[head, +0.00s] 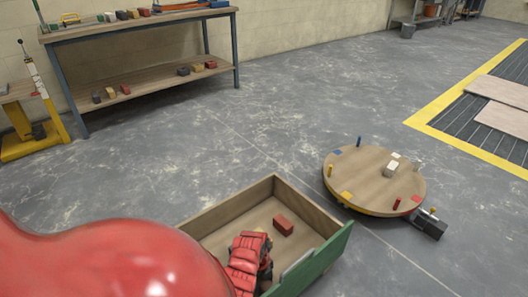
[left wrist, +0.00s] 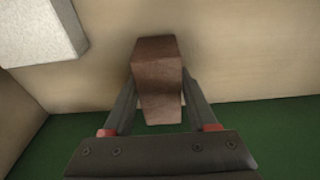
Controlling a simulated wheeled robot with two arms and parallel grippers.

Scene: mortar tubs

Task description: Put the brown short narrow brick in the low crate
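The low crate (head: 225,208) has wooden walls and a green front side, and stands on the floor at the bottom centre of the head view. My left gripper (head: 265,275) is down inside it, near the green side. In the left wrist view the brown brick (left wrist: 158,75) is between the two fingers (left wrist: 158,95), which touch its sides; the gripper is shut on it. In the head view this held brick is hidden by my red gripper body. My right gripper is not in view.
A red-brown brick (head: 283,225) lies on the crate floor. A light grey block (head: 298,266) is near the green side; a pale block also shows in the left wrist view (left wrist: 40,30). A round wooden turntable (head: 365,178) stands right, a workbench (head: 140,28) back left.

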